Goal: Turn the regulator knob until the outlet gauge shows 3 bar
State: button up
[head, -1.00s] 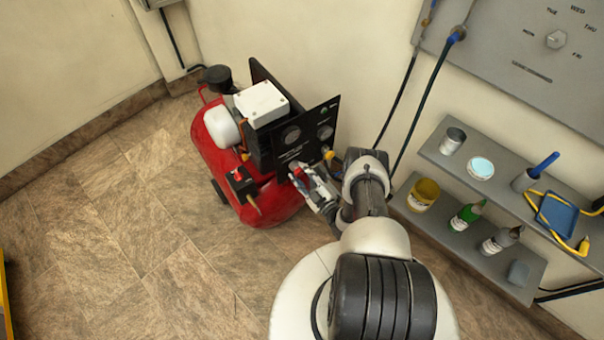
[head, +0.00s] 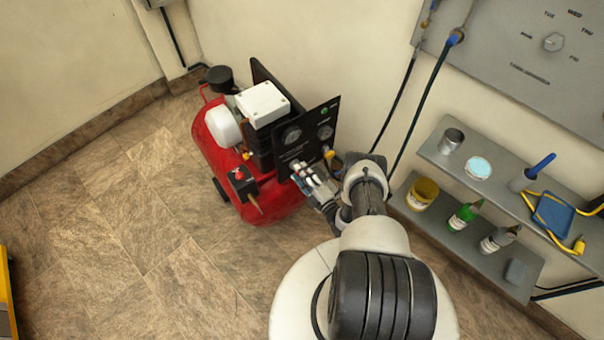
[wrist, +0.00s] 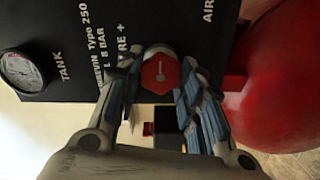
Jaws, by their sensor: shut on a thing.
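The regulator knob (wrist: 160,74) is a red hexagonal cap with a light pointer mark, on the black compressor panel (wrist: 65,37). My gripper (wrist: 158,88) is shut on the knob, with one blue-grey padded finger on each side of it in the wrist view. In the head view my gripper (head: 301,169) is at the panel's lower part and hides the knob. Two round gauges sit on the panel, a left gauge (head: 292,136) and a right gauge (head: 325,132). The wrist view shows one gauge (wrist: 22,72) beside the word TANK. Their readings are too small to tell.
The red compressor tank (head: 222,140) stands on the tiled floor near the wall. Shelves (head: 432,152) with cans and bottles are on the wall at right. A grey wall panel (head: 520,45) with a dial hangs above.

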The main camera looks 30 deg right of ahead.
dwell(0.5)
jog(key=o, duration=1.1)
jog(key=shift+c, duration=0.2)
jog(key=shift+s, duration=0.1)
jog(key=s, duration=1.1)
jog(key=shift+s+d, duration=0.4)
jog(key=shift+d, duration=0.05)
